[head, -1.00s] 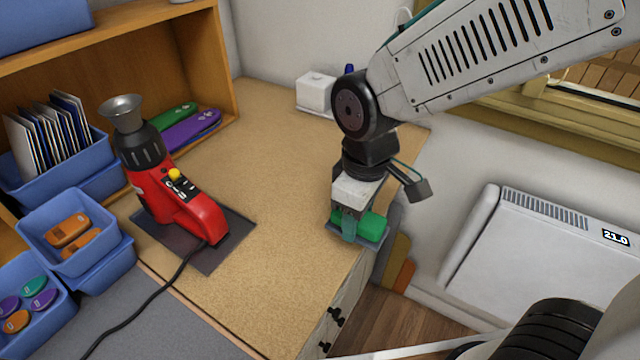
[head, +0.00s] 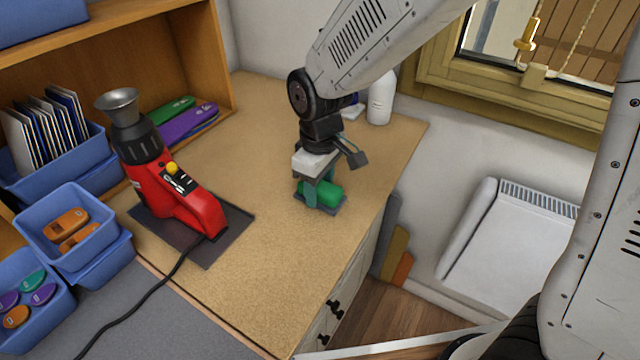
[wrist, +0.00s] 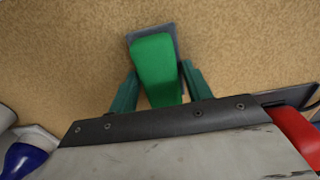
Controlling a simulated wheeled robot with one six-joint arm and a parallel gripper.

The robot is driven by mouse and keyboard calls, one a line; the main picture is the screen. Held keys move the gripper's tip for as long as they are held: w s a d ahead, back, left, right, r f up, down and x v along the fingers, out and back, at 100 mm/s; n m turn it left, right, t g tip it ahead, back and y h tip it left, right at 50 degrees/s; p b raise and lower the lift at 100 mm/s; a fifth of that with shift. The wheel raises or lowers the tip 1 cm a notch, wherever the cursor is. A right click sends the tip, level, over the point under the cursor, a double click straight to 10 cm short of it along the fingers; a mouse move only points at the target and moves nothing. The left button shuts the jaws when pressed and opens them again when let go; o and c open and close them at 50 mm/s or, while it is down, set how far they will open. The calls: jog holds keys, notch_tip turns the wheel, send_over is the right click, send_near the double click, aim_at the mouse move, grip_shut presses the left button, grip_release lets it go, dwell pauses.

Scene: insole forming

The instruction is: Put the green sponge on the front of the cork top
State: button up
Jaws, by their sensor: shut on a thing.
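The green sponge (head: 327,193) is between the fingers of my gripper (head: 318,198), over the right part of the cork top (head: 260,255). A flat grey slab (head: 340,209) is directly under the sponge. In the wrist view the sponge (wrist: 154,62) lies between the two teal fingers of my gripper (wrist: 160,72), with the grey slab's edge showing beyond it. My gripper is shut on the sponge. I cannot tell whether the slab touches the cork. The front of the cork top is bare.
A red heat tool (head: 185,195) stands on a dark mat (head: 238,222) at the left, its black cable running forward. Blue bins (head: 65,205) stand left of it. A white bottle (head: 381,100) stands at the back right. The cork's right edge drops to the floor.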

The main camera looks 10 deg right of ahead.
aim_at(320, 185)
jog(key=o, duration=0.9)
jog(key=shift+r, duration=0.1)
notch_tip(320, 185, up, 12)
jog(key=shift+f, duration=0.1)
jog(key=s+d+r+m, duration=0.2)
jog(key=s+d, duration=0.2)
jog(key=d, duration=0.2)
jog(key=s+d+r+m, duration=0.3)
jog(key=s+d, duration=0.1)
jog(key=d, duration=0.2)
jog(key=s+d+m, duration=0.1)
jog(key=s+d, duration=0.2)
jog(key=s, duration=0.1)
jog(key=s+d+m, duration=0.2)
jog(key=s+d, duration=0.1)
jog(key=s, duration=0.1)
jog(key=s+d+f+m+t, duration=0.1)
jog(key=s+d+m, duration=0.1)
jog(key=s, duration=0.2)
jog(key=shift+d, duration=0.4)
jog(key=shift+w, duration=0.1)
